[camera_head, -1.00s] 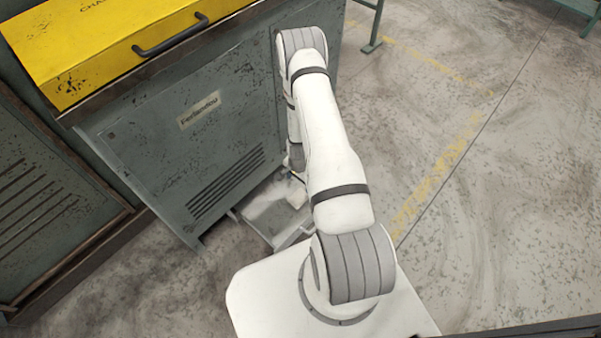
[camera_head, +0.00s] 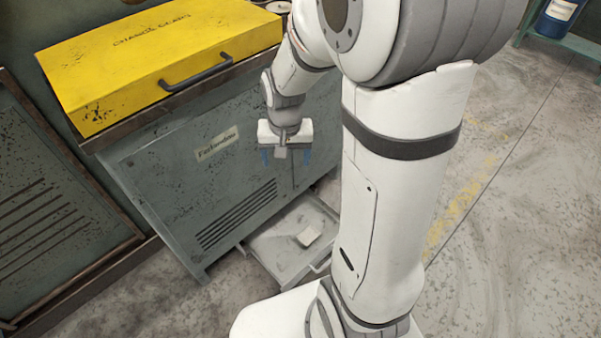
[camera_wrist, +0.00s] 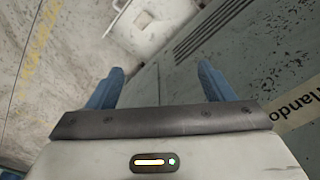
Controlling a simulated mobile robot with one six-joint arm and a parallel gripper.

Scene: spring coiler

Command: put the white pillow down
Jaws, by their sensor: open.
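The white pillow (camera_head: 308,236), a small pale block, lies on the floor of the low pulled-out drawer (camera_head: 272,246) at the foot of the grey cabinet. In the wrist view a small pale shape, probably the pillow (camera_wrist: 144,20), shows inside the drawer near the top edge. My gripper (camera_head: 286,158) hangs above and apart from the drawer, in front of the cabinet face, fingers pointing down. Its two blue fingers also show in the wrist view (camera_wrist: 161,72), spread apart with nothing between them.
The grey cabinet (camera_head: 215,185) carries a yellow box (camera_head: 150,60) with a dark handle on top. A dark slatted panel (camera_head: 60,200) stands at the left. A blue container (camera_head: 556,18) sits on a green stand at the upper right. The concrete floor (camera_head: 530,220) at the right is clear.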

